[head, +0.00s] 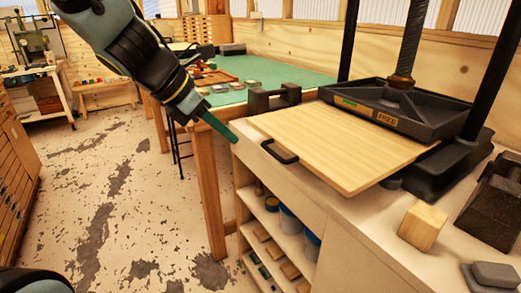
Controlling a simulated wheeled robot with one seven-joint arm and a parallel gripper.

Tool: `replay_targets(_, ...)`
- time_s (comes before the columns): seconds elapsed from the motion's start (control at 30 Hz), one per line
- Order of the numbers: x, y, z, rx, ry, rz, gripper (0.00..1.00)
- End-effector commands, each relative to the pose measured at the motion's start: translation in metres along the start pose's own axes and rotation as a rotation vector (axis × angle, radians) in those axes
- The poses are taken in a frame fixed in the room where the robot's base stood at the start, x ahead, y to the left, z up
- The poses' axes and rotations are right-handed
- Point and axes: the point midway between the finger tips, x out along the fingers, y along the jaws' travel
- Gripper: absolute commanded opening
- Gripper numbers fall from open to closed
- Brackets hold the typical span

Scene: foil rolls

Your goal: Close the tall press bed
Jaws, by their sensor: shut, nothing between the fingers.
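The tall press (397,105) stands on the counter at the right, with a dark platen, a central screw and dark posts. Its wooden bed (345,150) sticks out from under the platen toward the lower left. A black handle (279,152) is fixed to the bed's left front edge. My gripper (233,137) is shut and empty, its greenish fingers to the left of the handle and apart from it in the picture. The back part of the bed is hidden under the platen.
A wooden block (422,226) and dark weights (495,205) sit on the counter (330,205) at the lower right. A dark metal object (274,98) stands behind the bed. Open shelves (268,235) lie below.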

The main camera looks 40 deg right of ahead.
Motion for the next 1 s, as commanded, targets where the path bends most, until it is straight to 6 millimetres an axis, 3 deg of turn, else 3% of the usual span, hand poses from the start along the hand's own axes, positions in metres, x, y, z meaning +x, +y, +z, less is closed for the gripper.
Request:
replay_targets(0.1,0.029,-0.001,-0.003,0.0,0.003,-0.005,0.0)
replay_targets(0.33,0.073,0.0,-0.001,0.001,0.003,-0.003,0.0)
replay_targets(0.6,0.094,0.0,0.022,0.003,0.002,-0.001,0.0)
replay_targets(1.0,0.098,0.001,0.024,0.003,0.002,0.001,0.0)
